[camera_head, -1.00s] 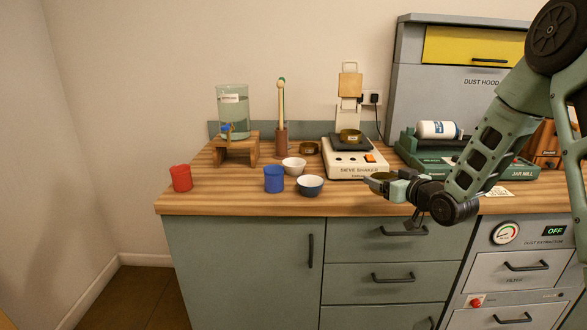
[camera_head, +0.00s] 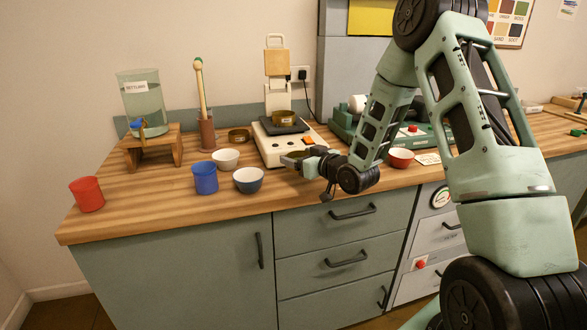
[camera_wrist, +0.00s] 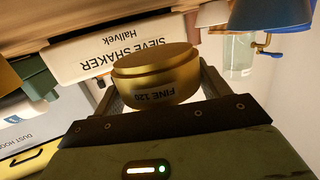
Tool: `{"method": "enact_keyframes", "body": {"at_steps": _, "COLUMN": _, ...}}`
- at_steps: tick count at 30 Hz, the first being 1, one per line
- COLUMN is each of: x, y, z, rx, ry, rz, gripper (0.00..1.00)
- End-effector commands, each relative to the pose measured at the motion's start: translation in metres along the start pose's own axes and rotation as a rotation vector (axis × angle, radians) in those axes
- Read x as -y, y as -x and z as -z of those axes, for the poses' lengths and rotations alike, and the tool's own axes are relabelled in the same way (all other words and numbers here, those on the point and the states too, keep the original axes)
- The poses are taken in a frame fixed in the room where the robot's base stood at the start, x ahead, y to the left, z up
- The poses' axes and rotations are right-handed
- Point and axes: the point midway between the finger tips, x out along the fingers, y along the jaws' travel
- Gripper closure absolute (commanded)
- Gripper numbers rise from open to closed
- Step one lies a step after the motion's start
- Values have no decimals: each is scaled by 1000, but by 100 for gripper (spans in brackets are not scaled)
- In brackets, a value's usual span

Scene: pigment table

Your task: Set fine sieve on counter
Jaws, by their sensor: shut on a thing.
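The fine sieve (camera_wrist: 152,82), a shallow brass ring marked "FINE 120", is in my gripper in the wrist view, where it appears upside down. My gripper (camera_head: 290,158) is shut on it, with a finger on either side. In the head view the sieve is small and partly hidden by the fingers. My gripper is over the front of the wooden counter (camera_head: 150,209), just in front of the sieve shaker (camera_head: 268,152). I cannot tell whether the sieve touches the counter.

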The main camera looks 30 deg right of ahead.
Motion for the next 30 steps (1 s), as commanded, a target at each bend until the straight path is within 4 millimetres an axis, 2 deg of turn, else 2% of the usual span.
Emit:
{"method": "enact_keyframes", "body": {"at_steps": 6, "x": 0, "y": -5, "z": -32, "rx": 3, "ry": -3, "rz": 0, "gripper": 50}}
{"method": "enact_keyframes", "body": {"at_steps": 9, "x": 0, "y": -6, "z": -39, "rx": 1, "ry": -1, "rz": 0, "gripper": 50}}
{"method": "enact_keyframes", "body": {"at_steps": 20, "x": 0, "y": -6, "z": -43, "rx": 0, "ry": 1, "rz": 0, "gripper": 50}}
{"method": "enact_keyframes", "body": {"at_steps": 21, "x": 0, "y": -6, "z": -43, "rx": 1, "ry": 0, "rz": 0, "gripper": 19}}
{"method": "enact_keyframes", "body": {"at_steps": 23, "x": 0, "y": -6, "z": -42, "rx": 1, "ry": 0, "rz": 0, "gripper": 3}}
{"method": "enact_keyframes", "body": {"at_steps": 30, "x": 0, "y": -6, "z": -42, "rx": 1, "ry": 0, "rz": 0, "gripper": 3}}
